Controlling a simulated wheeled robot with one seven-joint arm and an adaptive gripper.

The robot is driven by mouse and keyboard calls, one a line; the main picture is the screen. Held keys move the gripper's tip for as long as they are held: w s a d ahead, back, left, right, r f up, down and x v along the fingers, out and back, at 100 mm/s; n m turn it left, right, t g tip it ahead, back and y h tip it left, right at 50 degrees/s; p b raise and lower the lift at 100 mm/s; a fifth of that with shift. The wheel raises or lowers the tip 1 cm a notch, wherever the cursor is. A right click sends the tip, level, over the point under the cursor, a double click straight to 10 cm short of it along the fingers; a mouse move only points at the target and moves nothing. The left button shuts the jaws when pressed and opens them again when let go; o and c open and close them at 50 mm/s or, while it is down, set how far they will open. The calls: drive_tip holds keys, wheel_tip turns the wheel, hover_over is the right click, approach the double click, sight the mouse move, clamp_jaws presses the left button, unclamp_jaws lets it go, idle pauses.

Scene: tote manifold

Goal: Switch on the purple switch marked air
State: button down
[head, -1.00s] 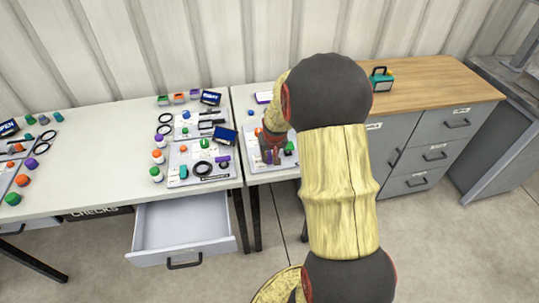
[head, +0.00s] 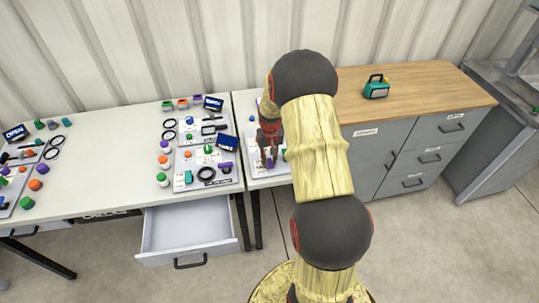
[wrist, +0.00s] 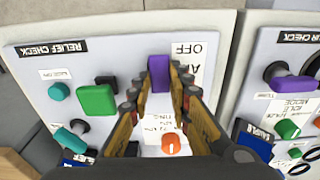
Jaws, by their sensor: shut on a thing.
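The purple switch (wrist: 158,73) stands up from a white panel (wrist: 35,62) headed RELIEF CHECK. A label (wrist: 188,62) beside it reads OFF, with a partly hidden word starting with A. My gripper (wrist: 159,88) has one finger on each side of the purple switch and is shut on it. In the head view my gripper (head: 269,158) is low over the panel on the right-hand white table, and I cannot make out the switch there.
The panel also bears a green block (wrist: 96,100), a teal knob (wrist: 59,91) and an orange knob (wrist: 171,143) close to my fingers. A neighbouring panel (wrist: 252,75) carries another purple part (wrist: 293,85). An open drawer (head: 187,230) juts out below the table.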

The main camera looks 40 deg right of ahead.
sight(269, 161)
drive_tip(key=shift+w+d+g+y+p, duration=0.15)
drive_tip(key=shift+g+y+p, duration=0.15)
drive_tip(key=shift+g+p, duration=0.35)
drive_tip(key=c, duration=1.7)
unclamp_jaws()
drive_tip(key=shift+c, duration=0.2)
drive_tip(key=shift+o, duration=0.5)
wheel_tip(269, 161, up, 12)
drive_tip(key=shift+w, duration=0.2)
drive_tip(key=shift+f, duration=0.1)
